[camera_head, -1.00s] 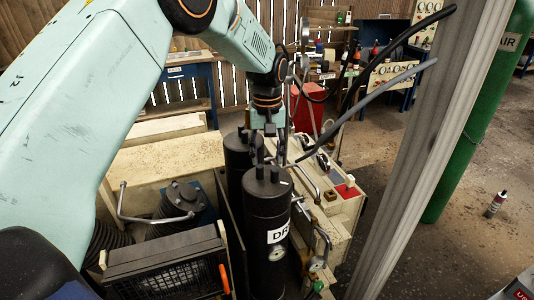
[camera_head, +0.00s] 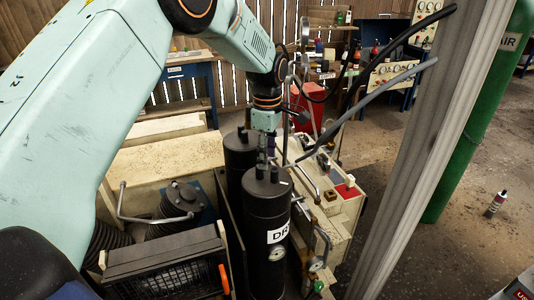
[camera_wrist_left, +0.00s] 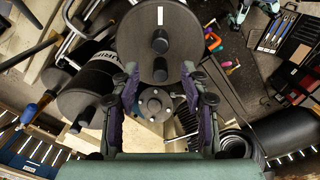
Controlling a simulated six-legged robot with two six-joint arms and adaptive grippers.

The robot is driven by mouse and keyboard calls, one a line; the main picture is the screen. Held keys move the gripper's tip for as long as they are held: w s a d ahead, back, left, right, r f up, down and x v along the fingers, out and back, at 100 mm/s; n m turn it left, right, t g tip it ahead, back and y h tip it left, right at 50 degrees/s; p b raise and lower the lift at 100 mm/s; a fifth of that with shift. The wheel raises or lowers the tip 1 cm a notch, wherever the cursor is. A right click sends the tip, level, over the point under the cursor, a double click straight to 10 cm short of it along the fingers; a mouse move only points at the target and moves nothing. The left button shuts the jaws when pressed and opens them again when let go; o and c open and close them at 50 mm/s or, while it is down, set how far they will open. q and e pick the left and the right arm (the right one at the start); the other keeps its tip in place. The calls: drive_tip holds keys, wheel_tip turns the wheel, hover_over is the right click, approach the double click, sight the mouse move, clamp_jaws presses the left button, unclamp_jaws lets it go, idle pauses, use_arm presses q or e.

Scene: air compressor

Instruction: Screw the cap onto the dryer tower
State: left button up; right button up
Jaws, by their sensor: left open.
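The dryer tower (camera_head: 265,222) is a black upright cylinder with a white "DR" label and a small gauge, in the middle of the head view. I cannot tell whether either stub is the cap. My left gripper (camera_head: 265,174) points down just above the tower top. My right gripper is not in view.
A second black cylinder (camera_head: 238,155) stands behind the tower. A black grilled unit (camera_head: 165,265) and a pump with a bent pipe (camera_head: 182,200) are at left. Pipes and a cream housing (camera_head: 345,205) are at right. A grey post (camera_head: 415,140) stands further right.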

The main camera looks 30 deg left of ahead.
sight(267, 180)
use_arm(q)
drive_tip(key=shift+f+b, duration=0.9)
drive_tip(key=shift+f, duration=1.8)
clamp_jaws()
drive_tip(key=shift+s+f+p, duration=0.1)
drive_tip(key=shift+p, duration=0.25)
